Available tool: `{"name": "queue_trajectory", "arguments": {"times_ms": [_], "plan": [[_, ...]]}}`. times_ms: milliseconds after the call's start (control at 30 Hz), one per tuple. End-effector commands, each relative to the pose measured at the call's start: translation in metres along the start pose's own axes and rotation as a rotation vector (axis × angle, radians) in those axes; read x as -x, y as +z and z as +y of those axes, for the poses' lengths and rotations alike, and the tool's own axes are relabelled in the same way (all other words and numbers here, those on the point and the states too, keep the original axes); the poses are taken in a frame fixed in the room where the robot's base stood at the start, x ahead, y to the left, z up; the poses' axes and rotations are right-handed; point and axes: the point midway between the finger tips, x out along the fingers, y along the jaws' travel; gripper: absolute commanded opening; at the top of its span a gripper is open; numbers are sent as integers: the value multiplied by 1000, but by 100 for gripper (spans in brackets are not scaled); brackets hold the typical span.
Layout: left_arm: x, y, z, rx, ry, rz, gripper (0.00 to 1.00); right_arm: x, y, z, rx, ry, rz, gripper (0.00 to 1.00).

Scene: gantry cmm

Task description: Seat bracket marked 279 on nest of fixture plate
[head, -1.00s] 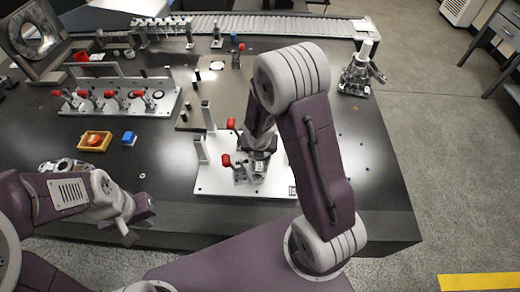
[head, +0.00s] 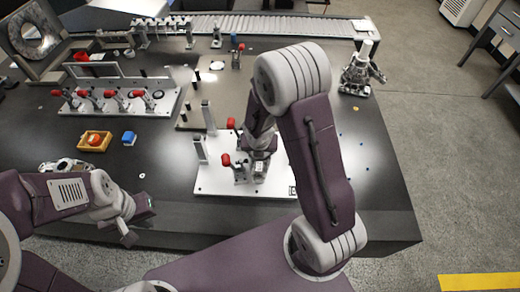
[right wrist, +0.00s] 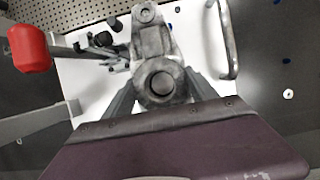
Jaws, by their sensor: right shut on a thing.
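The white fixture plate (head: 215,181) lies on the dark table, with red-tipped clamps and upright posts on it. It also shows in the right wrist view (right wrist: 82,80). My right gripper (right wrist: 163,88) is shut on a grey metal bracket (right wrist: 151,42) with a round boss, held over the plate. Whether the bracket touches the nest cannot be told, and no 279 mark is readable. In the head view my right arm hides most of this gripper. My left gripper (head: 138,222) is at the table's front edge, away from the plate; its jaw opening is unclear.
A red-tipped clamp (right wrist: 28,48) stands left of the bracket in the right wrist view, and a metal handle (right wrist: 229,42) stands close on its right. A yellow bin (head: 95,141), a blue block (head: 129,138) and a clamp row (head: 118,98) are to the left.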

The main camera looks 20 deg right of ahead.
Motion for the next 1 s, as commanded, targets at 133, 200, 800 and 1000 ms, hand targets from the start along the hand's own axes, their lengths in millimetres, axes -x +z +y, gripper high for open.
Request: {"name": "queue_trajectory", "arguments": {"times_ms": [133, 200, 800, 1000], "plan": [[0, 0, 0, 0, 0, 0, 0, 0, 1, 0, 0, 0, -1, 0], [0, 0, 0, 0, 0, 0, 0, 0, 1, 0, 0, 0, -1, 0], [-6, 1, 0, 0, 0, 0, 0, -5, -2, 0, 0, 0, -1, 0], [-10, 1, 0, 0, 0, 0, 0, -8, -3, 0, 0, 0, -1, 0]]}}
